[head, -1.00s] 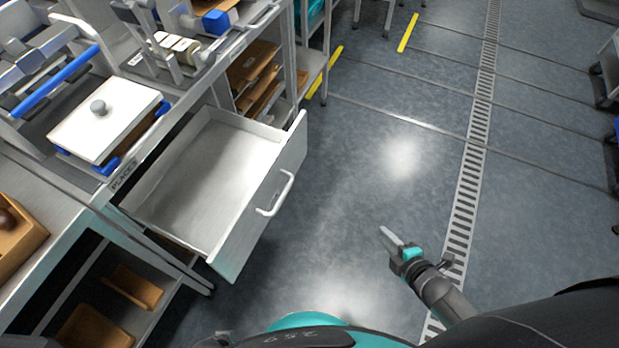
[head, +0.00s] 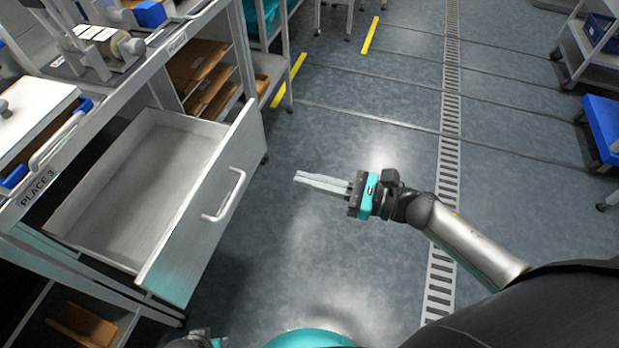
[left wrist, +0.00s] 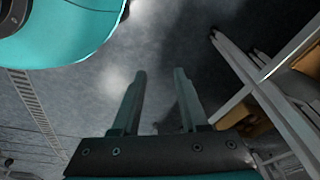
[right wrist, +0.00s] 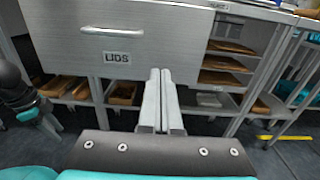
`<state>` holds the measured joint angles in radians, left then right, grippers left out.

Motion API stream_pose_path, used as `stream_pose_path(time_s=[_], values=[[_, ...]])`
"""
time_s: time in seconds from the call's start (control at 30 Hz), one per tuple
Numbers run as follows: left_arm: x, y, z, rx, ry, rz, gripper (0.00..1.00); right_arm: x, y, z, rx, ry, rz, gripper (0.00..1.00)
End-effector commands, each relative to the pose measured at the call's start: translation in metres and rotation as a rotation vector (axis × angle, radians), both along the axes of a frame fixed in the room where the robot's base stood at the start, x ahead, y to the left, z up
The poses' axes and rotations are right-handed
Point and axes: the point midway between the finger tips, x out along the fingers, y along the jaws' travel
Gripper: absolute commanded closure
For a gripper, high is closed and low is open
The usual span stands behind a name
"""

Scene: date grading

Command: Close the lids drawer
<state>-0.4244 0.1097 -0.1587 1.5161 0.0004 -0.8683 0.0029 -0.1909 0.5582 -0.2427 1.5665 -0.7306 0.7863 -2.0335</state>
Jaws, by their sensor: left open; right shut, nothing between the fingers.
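The lids drawer (head: 190,225) is pulled far out of the bench at left in the head view, and its inside looks empty. Its front bears a bar handle (head: 226,196). In the right wrist view the drawer front (right wrist: 150,35) shows a "LIDS" label and the handle (right wrist: 112,31). My right gripper (head: 300,178) is shut and empty, its fingers pointing at the drawer front from the right, clear of it. My left gripper (left wrist: 160,85) is open and empty in the left wrist view, low over the floor. In the head view only a bit of my left arm shows at the bottom edge.
Shelves with brown trays (head: 195,70) stand beyond the drawer. The floor (head: 330,250) between drawer and right gripper is clear.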

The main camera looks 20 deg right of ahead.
Motion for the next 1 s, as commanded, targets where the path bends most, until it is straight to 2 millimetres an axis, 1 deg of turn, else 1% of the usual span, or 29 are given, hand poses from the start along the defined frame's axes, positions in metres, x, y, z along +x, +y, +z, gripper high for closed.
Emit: stream_pose_path(time_s=[0.03, 0.2, 0.33, 0.5, 0.7, 1.0], values=[[0.001, -0.001, 0.001, -0.001, -0.001, 0.001, 0.57, 0.008, 0.010, 0.001, 0.003, -0.004, 0.000, 1.00], [0.003, -0.004, 0.008, -0.005, 0.000, 0.001, 0.57, 0.030, 0.040, 0.000, 0.004, -0.002, -0.001, 1.00], [0.005, -0.006, 0.014, -0.008, -0.001, 0.001, 0.57, 0.044, 0.060, 0.000, 0.003, -0.001, -0.001, 1.00], [0.008, -0.008, 0.020, -0.010, -0.003, 0.002, 0.57, 0.057, 0.078, -0.001, 0.004, 0.002, -0.002, 1.00], [0.010, -0.008, 0.023, -0.011, -0.006, 0.003, 0.57, 0.063, 0.086, -0.001, 0.002, 0.003, -0.003, 1.00], [0.010, -0.008, 0.024, -0.010, -0.007, 0.003, 0.57, 0.063, 0.087, -0.001, 0.002, 0.005, -0.003, 1.00]])
